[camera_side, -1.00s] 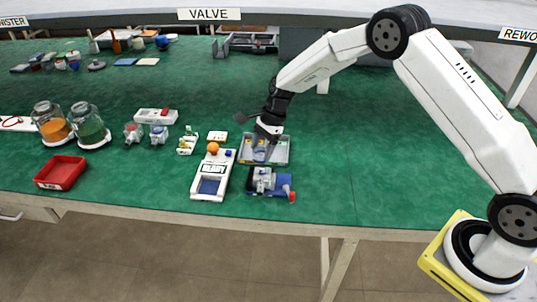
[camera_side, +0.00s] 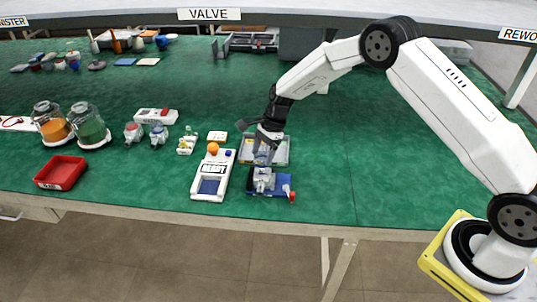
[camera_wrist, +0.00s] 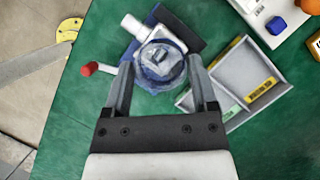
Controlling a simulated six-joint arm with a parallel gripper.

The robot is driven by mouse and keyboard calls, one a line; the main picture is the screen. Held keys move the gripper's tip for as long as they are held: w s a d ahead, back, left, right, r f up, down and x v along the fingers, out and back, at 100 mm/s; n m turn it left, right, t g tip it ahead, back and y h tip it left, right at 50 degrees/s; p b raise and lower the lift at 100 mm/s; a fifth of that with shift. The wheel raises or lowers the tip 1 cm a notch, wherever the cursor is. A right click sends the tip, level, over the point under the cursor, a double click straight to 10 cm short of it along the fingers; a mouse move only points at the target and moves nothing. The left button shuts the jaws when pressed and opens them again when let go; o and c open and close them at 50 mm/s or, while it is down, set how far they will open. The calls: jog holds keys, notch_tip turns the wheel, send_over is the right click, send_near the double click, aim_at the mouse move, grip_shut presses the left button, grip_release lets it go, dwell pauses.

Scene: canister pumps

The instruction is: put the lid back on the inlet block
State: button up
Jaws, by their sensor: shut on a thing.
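My gripper (camera_side: 264,147) is shut on a clear, bluish round lid (camera_wrist: 158,68), with one finger on each side of it in the wrist view. The lid also shows below the fingers in the side view (camera_side: 262,157). The inlet block (camera_side: 262,179) is a pale grey body on a blue base, with a red-tipped handle (camera_wrist: 90,69) at one side. In the wrist view the lid overlaps the block (camera_wrist: 136,28) and hides most of its top. Whether the lid touches the block cannot be told.
A grey divided tray (camera_side: 281,157) with yellow and green labels lies just behind the block. A white handheld device (camera_side: 208,189) with a screen and orange knob lies to the left. A red bin (camera_side: 60,172) and two filled jars (camera_side: 88,124) stand farther left. Green mat on the right is clear.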

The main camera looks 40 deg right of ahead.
aim_at(261, 169)
jog(key=shift+f, duration=1.8)
jog(key=shift+f, duration=0.25)
dwell(1.0)
jog(key=o, duration=1.1)
jog(key=shift+r, duration=0.2)
jog(key=shift+r, duration=3.35)
grip_shut()
